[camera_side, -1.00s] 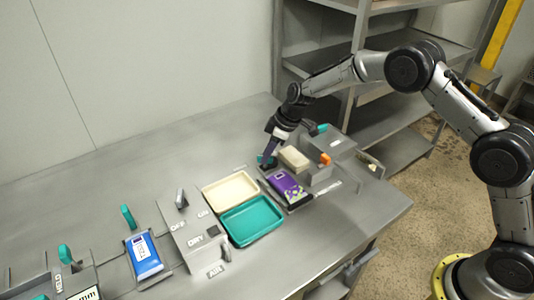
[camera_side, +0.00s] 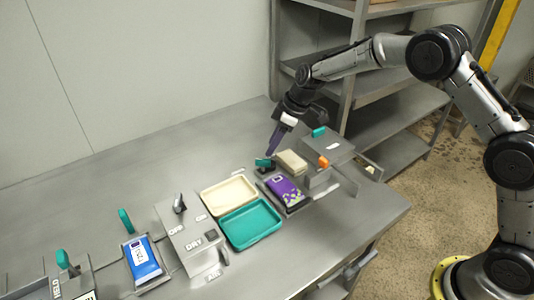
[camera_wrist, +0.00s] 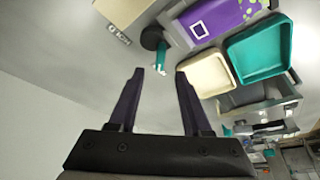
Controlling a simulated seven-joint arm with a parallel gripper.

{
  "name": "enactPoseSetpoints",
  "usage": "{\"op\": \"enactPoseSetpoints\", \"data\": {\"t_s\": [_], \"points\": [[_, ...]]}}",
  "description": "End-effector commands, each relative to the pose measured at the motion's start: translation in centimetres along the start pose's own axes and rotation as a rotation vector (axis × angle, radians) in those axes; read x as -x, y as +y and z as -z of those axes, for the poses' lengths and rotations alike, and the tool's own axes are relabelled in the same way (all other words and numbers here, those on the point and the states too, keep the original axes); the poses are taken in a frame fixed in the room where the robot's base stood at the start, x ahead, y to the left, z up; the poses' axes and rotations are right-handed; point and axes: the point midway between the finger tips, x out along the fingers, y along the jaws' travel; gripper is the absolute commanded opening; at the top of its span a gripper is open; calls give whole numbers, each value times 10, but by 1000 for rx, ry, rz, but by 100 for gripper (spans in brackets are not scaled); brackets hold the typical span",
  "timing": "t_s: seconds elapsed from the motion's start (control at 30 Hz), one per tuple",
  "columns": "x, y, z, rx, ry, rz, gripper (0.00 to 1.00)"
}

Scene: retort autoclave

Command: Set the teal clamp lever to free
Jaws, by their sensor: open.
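A teal lever (camera_side: 263,162) on a round black base stands beside the purple pouch (camera_side: 284,190) at the middle of the bench. I take it for the clamp lever; which setting it is at is not readable. In the wrist view the teal lever (camera_wrist: 161,58) shows just beyond the fingertips, with its black base (camera_wrist: 151,38) behind it. My gripper (camera_side: 270,154) is just above the lever, pointing down, its purple fingers near it. In the wrist view my gripper (camera_wrist: 159,74) is open with nothing between its fingers.
A cream tray (camera_side: 229,186) and a teal tray (camera_side: 278,230) lie left of the pouch. A beige block (camera_side: 292,161) and a grey housing with an orange knob (camera_side: 323,162) stand close right of the lever. Other teal levers (camera_side: 125,221) are farther left.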

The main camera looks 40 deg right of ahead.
Motion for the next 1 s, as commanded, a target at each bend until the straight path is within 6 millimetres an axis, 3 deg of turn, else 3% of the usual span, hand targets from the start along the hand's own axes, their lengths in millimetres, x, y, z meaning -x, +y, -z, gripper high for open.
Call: {"op": "enactPoseSetpoints", "data": {"t_s": [0.1, 0.3, 0.5, 0.87, 1.0], "points": [[28, 0, 0, 0, 3, -3, 49], [61, 1, 0, -1, 1, -2, 49], [76, 0, 0, 0, 0, 0, 49], [78, 0, 0, 0, 1, -1, 49], [106, 1, 12, 14, 40, -37, 49]]}}
